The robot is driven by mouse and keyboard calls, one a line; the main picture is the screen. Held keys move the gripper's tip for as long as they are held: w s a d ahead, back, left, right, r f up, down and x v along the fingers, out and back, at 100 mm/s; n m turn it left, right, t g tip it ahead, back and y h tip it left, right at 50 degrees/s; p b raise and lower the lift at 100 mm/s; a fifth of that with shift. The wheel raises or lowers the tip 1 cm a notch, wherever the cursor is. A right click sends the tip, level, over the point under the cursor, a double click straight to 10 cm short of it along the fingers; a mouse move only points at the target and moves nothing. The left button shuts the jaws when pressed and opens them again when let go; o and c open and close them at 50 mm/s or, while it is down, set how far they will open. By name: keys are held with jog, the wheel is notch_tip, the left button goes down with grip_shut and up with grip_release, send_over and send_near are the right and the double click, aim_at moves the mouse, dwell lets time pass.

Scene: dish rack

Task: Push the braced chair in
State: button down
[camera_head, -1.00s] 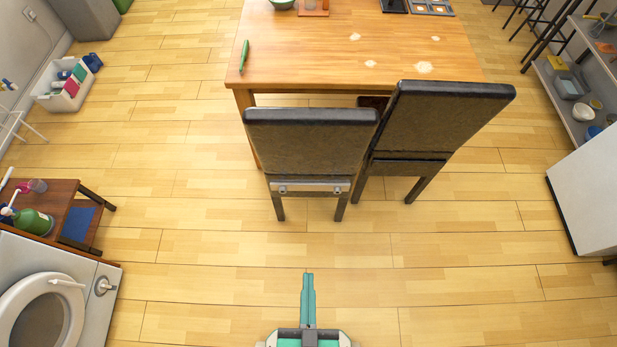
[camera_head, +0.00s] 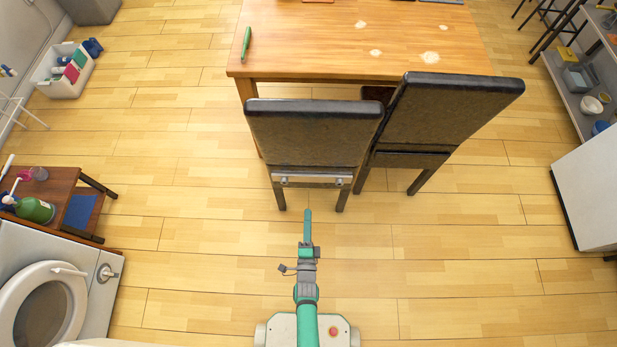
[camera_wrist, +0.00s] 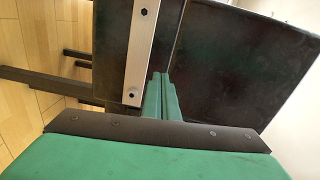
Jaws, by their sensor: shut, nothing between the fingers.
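The braced chair (camera_head: 312,135) is the left of two dark chairs at the near side of the table (camera_head: 360,45). A pale metal brace (camera_head: 313,181) runs across the low part of its back, and it also shows in the wrist view (camera_wrist: 141,50). My gripper (camera_head: 308,213) is shut and empty, pointing at the chair from the near side. In the wrist view, my green fingers (camera_wrist: 162,92) lie together beside the brace, close to the dark chair back. I cannot tell whether they touch it.
The second dark chair (camera_head: 445,115) stands turned, close on the right. A green object (camera_head: 246,44) lies on the table's left edge. A washing machine (camera_head: 50,290) and a small stand (camera_head: 50,200) are at the left, a white cabinet (camera_head: 590,195) at the right. The floor between is clear.

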jog(key=w, duration=0.2)
jog(key=m, duration=0.1)
send_near(309, 171)
jog(key=w, duration=0.4)
jog(key=shift+w+f, duration=0.1)
jog(key=shift+w, duration=0.3)
jog(key=shift+w+a, duration=0.1)
jog(key=shift+w, duration=0.9)
